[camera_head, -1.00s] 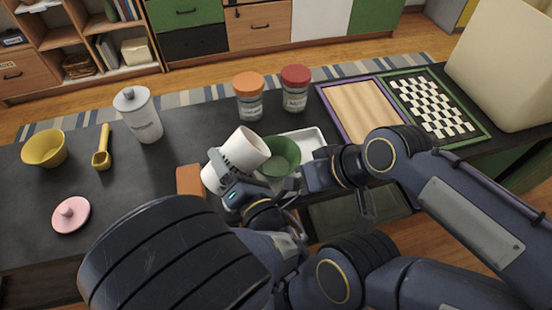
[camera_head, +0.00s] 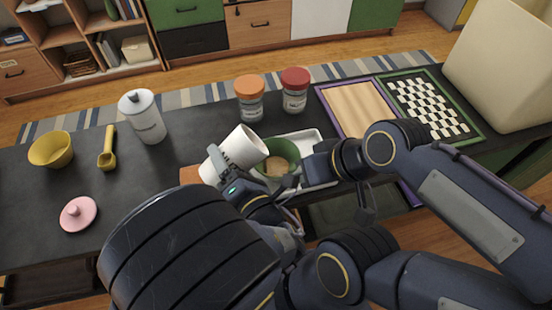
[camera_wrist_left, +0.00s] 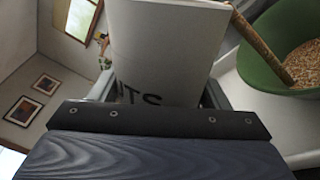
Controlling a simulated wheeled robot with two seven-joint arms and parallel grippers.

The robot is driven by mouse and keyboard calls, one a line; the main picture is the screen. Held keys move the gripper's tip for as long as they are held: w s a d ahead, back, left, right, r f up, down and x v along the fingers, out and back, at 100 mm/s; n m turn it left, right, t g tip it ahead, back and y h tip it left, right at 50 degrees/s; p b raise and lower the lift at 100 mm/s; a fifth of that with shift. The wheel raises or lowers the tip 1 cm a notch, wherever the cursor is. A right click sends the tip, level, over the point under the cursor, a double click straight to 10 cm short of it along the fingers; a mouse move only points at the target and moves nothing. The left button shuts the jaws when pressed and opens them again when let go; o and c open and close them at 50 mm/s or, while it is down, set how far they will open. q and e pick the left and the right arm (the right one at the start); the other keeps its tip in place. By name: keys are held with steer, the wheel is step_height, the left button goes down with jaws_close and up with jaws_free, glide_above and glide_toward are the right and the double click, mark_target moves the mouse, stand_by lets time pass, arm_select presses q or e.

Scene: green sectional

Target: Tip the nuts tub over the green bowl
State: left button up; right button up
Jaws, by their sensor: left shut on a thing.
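The white nuts tub (camera_head: 238,150), with dark letters, is tilted with its mouth toward the green bowl (camera_head: 284,147). My left gripper (camera_head: 226,174) is shut on the tub and holds it to the left of the bowl. In the left wrist view the tub (camera_wrist_left: 165,45) sits between the fingers (camera_wrist_left: 160,92), and a brown stream (camera_wrist_left: 258,42) runs from near its mouth into the bowl (camera_wrist_left: 262,72). Tan nuts (camera_wrist_left: 305,65) lie in the bowl. My right gripper (camera_head: 292,182) is close to the bowl's near right side; its fingers are too hidden to tell their state.
A white tray (camera_head: 314,142) lies under the bowl. Orange-lidded (camera_head: 249,98) and red-lidded (camera_head: 295,90) jars stand behind. A white canister (camera_head: 142,116), yellow scoop (camera_head: 107,150), yellow bowl (camera_head: 51,149) and pink lid (camera_head: 78,213) are at left. A chessboard (camera_head: 428,105) lies at right.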

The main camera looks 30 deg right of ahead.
arm_select(q)
steer(key=shift+r, duration=0.1)
arm_select(e)
steer(key=shift+r, duration=0.4)
arm_select(q)
steer(key=shift+r+m+p, duration=0.1)
steer(key=shift+m+p, duration=0.2)
steer(key=shift+p, duration=0.15)
arm_select(e)
steer(key=shift+r, duration=0.35)
steer(key=shift+c, duration=1.1)
arm_select(q)
steer(key=shift+s+d, duration=0.1)
steer(key=shift+p, duration=0.4)
arm_select(e)
steer(key=shift+r, duration=0.5)
arm_select(q)
steer(key=shift+d+m+p, duration=0.1)
steer(key=shift+m+p, duration=0.2)
steer(key=shift+p, duration=0.05)
arm_select(e)
steer(key=shift+r, duration=0.15)
steer(key=shift+w+r, duration=0.1)
steer(key=shift+r, duration=0.15)
